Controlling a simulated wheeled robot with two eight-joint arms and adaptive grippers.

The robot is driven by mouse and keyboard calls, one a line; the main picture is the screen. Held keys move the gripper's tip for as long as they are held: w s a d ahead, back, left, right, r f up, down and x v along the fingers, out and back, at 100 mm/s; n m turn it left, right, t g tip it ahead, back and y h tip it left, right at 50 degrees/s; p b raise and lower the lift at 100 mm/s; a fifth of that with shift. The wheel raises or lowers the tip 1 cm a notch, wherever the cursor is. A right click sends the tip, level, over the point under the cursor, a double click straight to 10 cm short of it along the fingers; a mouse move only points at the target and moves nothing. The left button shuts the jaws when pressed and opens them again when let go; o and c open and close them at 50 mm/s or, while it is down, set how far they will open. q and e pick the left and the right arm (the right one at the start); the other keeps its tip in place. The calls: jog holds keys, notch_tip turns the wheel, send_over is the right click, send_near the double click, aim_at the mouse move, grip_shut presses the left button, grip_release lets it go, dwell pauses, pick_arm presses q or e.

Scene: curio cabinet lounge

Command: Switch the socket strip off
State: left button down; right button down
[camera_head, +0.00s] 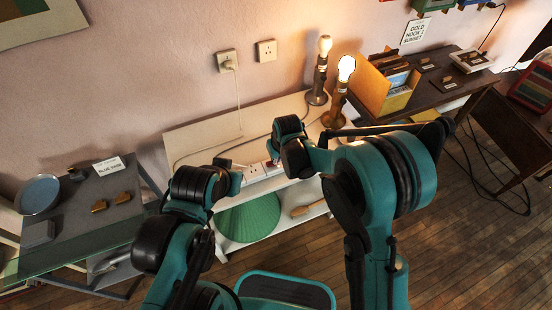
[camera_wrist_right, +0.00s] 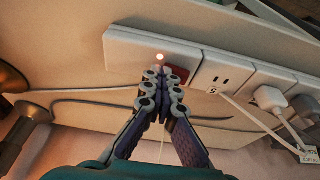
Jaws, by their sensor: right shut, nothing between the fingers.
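The white socket strip (camera_head: 257,172) lies on the white shelf top, partly hidden by my arms. In the right wrist view the strip (camera_wrist_right: 130,47) shows a red switch (camera_wrist_right: 180,74) near one end, beside a small glowing white spot. My right gripper (camera_wrist_right: 163,72) is shut and empty, its fingertips over the strip right beside the red switch and partly covering it. I cannot tell whether they touch it. In the head view my right gripper (camera_head: 273,161) is above the strip. My left gripper (camera_head: 238,178) is near the strip's left end; its fingers are unclear.
Two lit lamps (camera_head: 320,75) (camera_head: 340,92) stand on the shelf (camera_head: 185,140) right of the strip. A white plug (camera_wrist_right: 268,98) and a dark plug sit in the strip, with cables nearby. A green ribbed object (camera_head: 248,220) is on the lower shelf. Side tables flank the shelf.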

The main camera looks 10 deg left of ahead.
jog(key=shift+s+a, duration=0.1)
jog(key=shift+a, duration=0.05)
jog(key=shift+s+a+r, duration=0.25)
jog(key=shift+s+a, duration=0.05)
jog(key=shift+a, duration=0.25)
jog(key=r+p, duration=0.2)
jog(key=r, duration=0.1)
jog(key=r+p, duration=0.1)
jog(key=shift+w+d+r, duration=0.25)
jog(key=shift+d, duration=0.1)
jog(key=w+d+p+v, duration=0.1)
jog(key=d+p+v, duration=0.1)
jog(key=v, duration=0.7)
jog(key=shift+p, duration=0.7)
jog(key=shift+r, duration=0.1)
